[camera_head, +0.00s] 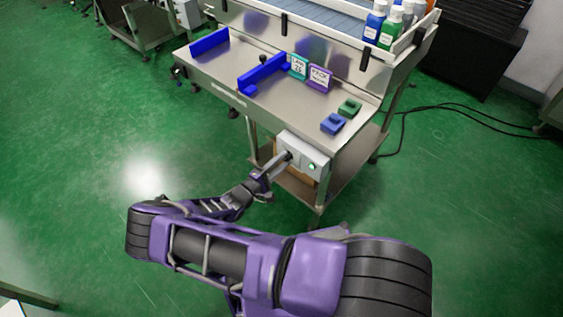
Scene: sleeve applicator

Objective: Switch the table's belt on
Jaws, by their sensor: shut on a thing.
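The table (225,80) is a steel bench with a conveyor belt (320,22) along its back. A grey control box (318,158) hangs at its front, below the worktop. A lit green button (311,167) shows on the box's right side. My gripper (286,157) reaches the left part of the box's face and is shut on the switch there. The switch is mostly hidden by the fingers, so I cannot tell which way it is turned.
Blue guides (262,75), a teal label holder (297,67), a purple one (319,79), a green block (350,107) and a blue block (333,123) are on the worktop. Several bottles (388,30) stand at the back right. Black cables (440,115) lie on the right floor.

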